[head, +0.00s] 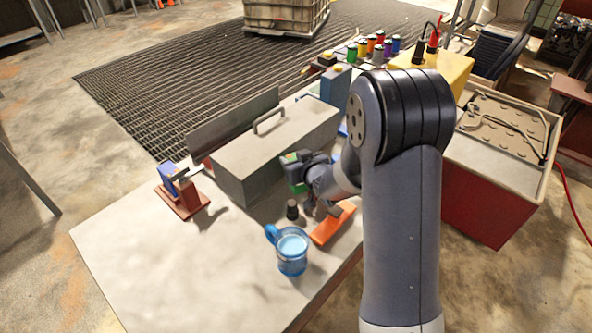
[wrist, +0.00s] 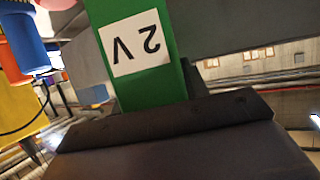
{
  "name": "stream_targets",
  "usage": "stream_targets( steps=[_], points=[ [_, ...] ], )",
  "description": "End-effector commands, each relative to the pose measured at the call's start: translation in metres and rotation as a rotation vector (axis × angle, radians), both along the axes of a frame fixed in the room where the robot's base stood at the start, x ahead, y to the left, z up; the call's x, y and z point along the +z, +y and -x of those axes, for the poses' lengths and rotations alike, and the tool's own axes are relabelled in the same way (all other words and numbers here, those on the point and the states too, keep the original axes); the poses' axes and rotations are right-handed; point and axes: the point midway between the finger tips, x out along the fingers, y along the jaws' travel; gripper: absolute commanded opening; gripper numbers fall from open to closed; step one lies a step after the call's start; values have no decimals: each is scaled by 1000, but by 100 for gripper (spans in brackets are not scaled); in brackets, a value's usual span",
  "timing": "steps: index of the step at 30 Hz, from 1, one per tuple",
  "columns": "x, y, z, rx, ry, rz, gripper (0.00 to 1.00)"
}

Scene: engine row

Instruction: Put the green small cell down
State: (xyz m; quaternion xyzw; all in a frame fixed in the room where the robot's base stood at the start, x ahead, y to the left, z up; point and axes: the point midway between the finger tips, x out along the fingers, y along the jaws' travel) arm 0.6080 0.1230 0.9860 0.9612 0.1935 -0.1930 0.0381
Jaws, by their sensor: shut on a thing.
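The green small cell (wrist: 140,85) fills the top middle of the wrist view, with a white "2 V" label upside down. In the head view only bits of green (head: 298,187) show at my gripper (head: 302,172). My gripper is shut on the cell, above the workbench (head: 180,280) and beside the front right end of a grey box with a handle (head: 230,155). The dark jaw crosses the lower wrist view and hides the cell's other end. I cannot tell whether the cell touches anything below.
A blue mug (head: 292,255), a small black cylinder (head: 292,209) and an orange block (head: 333,224) stand near my gripper. A red stand with a blue part (head: 183,200) is at the left. Several coloured cells (head: 378,45) stand at the back. The bench's front left is clear.

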Motion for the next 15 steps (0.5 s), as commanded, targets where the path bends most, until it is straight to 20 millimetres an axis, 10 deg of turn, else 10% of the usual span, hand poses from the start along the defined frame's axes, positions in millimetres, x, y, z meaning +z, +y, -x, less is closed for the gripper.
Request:
stream_targets(
  steps=[15],
  points=[
    [-43, 0, -1, 0, -4, -2, 0]
  ],
)
